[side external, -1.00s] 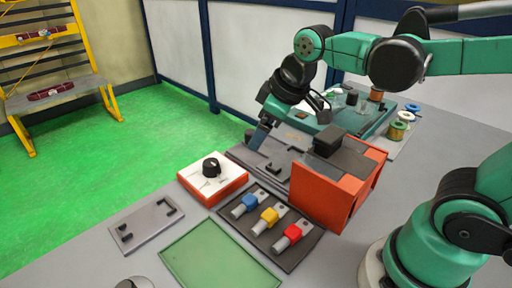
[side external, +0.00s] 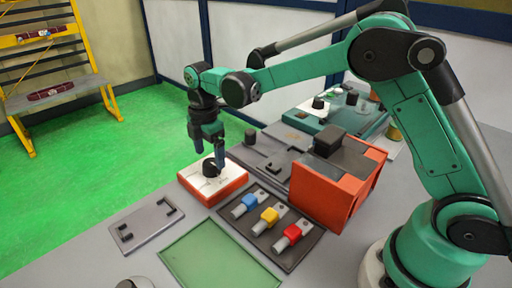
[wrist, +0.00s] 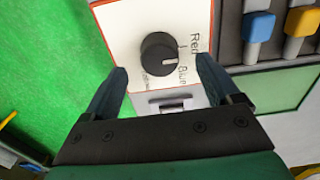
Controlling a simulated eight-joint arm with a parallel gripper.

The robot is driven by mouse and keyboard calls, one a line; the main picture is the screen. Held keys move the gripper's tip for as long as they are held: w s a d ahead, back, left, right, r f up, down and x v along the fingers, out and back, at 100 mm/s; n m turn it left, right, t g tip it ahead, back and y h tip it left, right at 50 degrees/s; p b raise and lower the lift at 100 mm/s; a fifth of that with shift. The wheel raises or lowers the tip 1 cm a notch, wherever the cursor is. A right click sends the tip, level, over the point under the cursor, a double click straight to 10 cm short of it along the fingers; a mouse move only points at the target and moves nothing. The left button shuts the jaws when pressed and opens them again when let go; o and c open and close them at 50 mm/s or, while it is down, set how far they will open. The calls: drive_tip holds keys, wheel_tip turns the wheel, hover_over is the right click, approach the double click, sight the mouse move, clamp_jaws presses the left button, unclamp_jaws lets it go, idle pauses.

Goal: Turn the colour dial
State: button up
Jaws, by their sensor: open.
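The colour dial (side external: 210,168) is a round black knob on a white-topped orange box (side external: 229,188). In the wrist view the knob (wrist: 158,52) has a white mark on its lower side. The labels "Red" and "Blue" show on its right, and smaller lettering below it is hard to read. My gripper (side external: 210,155) is above the dial in the side view, pointing down. In the wrist view the open fingers (wrist: 161,66) lie left and right of the knob, with a gap on each side and nothing between them.
An orange box (side external: 334,188) with a dark top stands to the right. A grey plate (side external: 147,224) and a green mat (side external: 220,257) lie in front.

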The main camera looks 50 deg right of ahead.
drive_tip(key=shift+f, duration=1.35)
drive_tip(key=shift+c, duration=0.2)
clamp_jaws()
